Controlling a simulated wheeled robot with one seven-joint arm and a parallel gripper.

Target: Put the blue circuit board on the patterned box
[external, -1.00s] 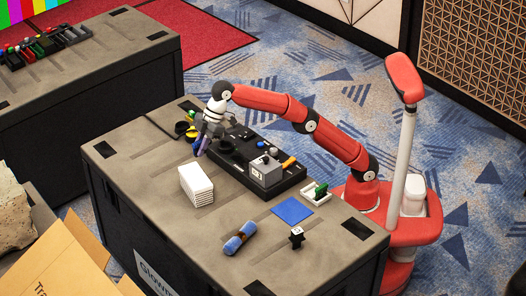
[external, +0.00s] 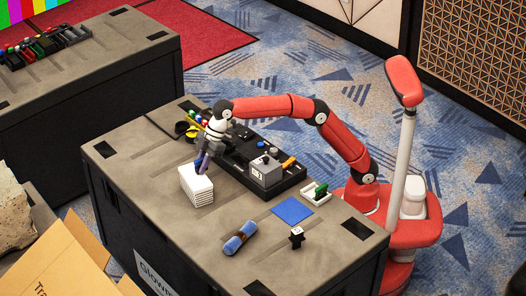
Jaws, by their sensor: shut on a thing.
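My gripper (external: 205,152) is shut on a thin blue-purple piece (external: 201,163), which looks like the blue circuit board. It hangs tilted, at the back edge of a white stack with ridged sides (external: 197,187). I cannot tell whether it touches the stack. A flat blue square (external: 293,210) lies on the case top, well to the right. No box with a clear pattern can be made out; a grey box with a light label (external: 264,174) stands on the black tray, right of my gripper.
The black tray (external: 290,182) with small parts lies behind the stack. A rolled blue cloth (external: 240,238), a small black figure-like item (external: 296,237) and a white holder with a green piece (external: 317,193) are to the right. The case's front left top (external: 135,165) is clear.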

